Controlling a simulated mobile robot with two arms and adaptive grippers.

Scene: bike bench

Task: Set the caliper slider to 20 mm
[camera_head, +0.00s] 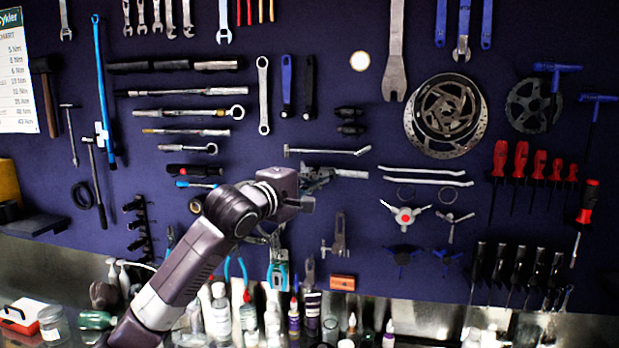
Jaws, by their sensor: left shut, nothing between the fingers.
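A grey metal tool that looks like the caliper (340,236) hangs upright on the dark blue wall board, right of centre, with short jaw-like parts sticking out near its lower end. Its scale and slider position are too small to read. My left arm rises from the lower left, and its gripper (318,180) is in front of the board, above and slightly left of this tool and apart from it. The gripper is shut and empty. Its fingertips are hard to make out against the grey tools behind. My right gripper is not in view.
Red-handled screwdrivers (520,160) and a chainring with disc (446,115) hang at the right. An orange block (342,282) is below the caliper. Bottles (220,315) crowd the bench under the board. Wrenches and long tools hang around my left arm.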

